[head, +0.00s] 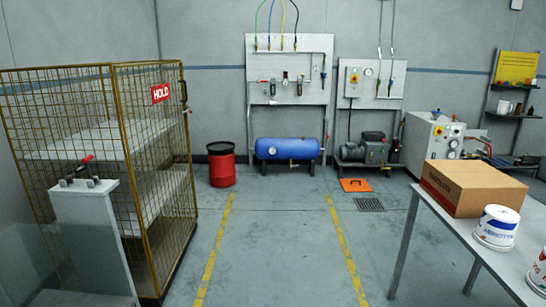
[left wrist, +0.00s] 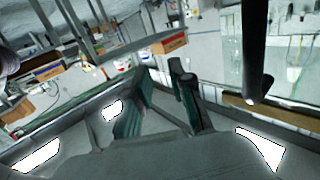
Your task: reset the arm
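No gripper shows in the head view. In the left wrist view, the two dark green-grey fingers of my left gripper (left wrist: 162,68) stand apart, with nothing seen between them. It is open and empty. The wrist view is tilted, and the gripper's own body fills its lower part. My right gripper is in neither view.
A wire cage (head: 155,130) with a red HOLD sign (head: 160,93) stands at left, behind a grey post (head: 85,225) with a red-handled lever. A table (head: 450,232) at right bears a cardboard box (head: 465,190) and white tubs (head: 497,228). A red drum (head: 221,168) stands at the back. The floor between the yellow lines is clear.

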